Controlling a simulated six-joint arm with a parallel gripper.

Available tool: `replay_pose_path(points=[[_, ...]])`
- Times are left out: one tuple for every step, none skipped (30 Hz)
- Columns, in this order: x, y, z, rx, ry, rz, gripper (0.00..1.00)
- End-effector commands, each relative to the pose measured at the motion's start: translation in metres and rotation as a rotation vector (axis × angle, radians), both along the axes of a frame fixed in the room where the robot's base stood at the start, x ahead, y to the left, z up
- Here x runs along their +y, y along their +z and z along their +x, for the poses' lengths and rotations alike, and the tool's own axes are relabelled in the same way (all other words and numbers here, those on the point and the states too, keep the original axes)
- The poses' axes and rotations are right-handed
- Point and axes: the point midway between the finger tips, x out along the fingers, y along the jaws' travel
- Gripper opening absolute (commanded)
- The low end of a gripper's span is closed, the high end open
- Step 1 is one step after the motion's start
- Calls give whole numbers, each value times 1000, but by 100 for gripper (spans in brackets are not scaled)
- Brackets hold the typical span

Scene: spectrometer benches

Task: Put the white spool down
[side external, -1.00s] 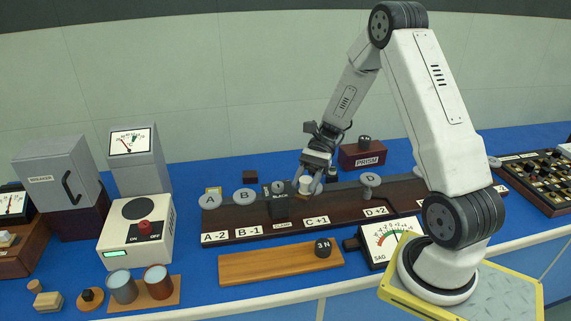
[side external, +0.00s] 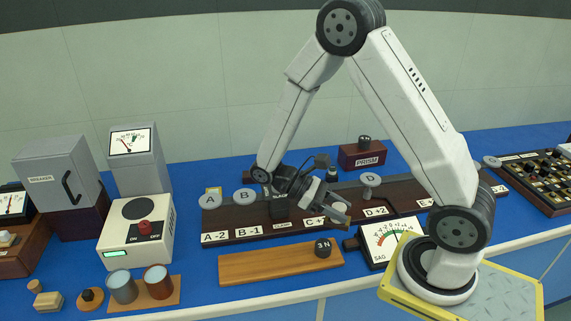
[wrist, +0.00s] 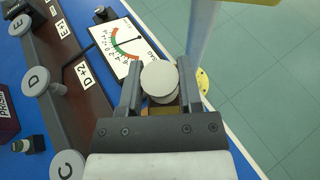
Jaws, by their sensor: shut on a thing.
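The white spool (wrist: 160,78) sits between the two fingers of my gripper (wrist: 159,92) in the wrist view, its round pale end facing the camera. In the side view my gripper (side external: 338,210) is shut, tilted, and reaches down to the right over the front of the dark rail near the C +1 label. The spool is hard to separate from the fingers there. It looks held above the bench, though the gap cannot be measured.
The dark rail (side external: 242,222) carries upright discs, including B (side external: 244,196) and D (side external: 371,180). In front are a wooden board (side external: 265,266) with a 3 N weight (side external: 323,248) and the SAG dial (side external: 387,238). The red-brown PRISM box (side external: 362,155) stands behind.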

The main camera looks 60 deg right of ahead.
Motion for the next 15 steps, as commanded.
replay_pose_path(points=[[0, 2, 0, -1, 92, -1, 0], [-1, 3, 0, 0, 144, -1, 0], [-2, 5, 1, 0, 212, -1, 0], [-3, 6, 2, -2, 265, -1, 0], [-3, 7, 2, 0, 317, 0, 0], [-4, 9, 4, -1, 384, 0, 0], [-4, 10, 5, -1, 437, -1, 0], [-4, 11, 7, -1, 489, 0, 0], [-5, 13, 9, -2, 557, 0, 0], [-5, 15, 11, -1, 609, -1, 0], [-4, 16, 13, -1, 660, 0, 0], [-4, 18, 16, -2, 729, 0, 0], [-3, 19, 19, -1, 780, 0, 0], [-2, 21, 21, -2, 832, 0, 0], [-1, 23, 25, -1, 900, 0, 0]])
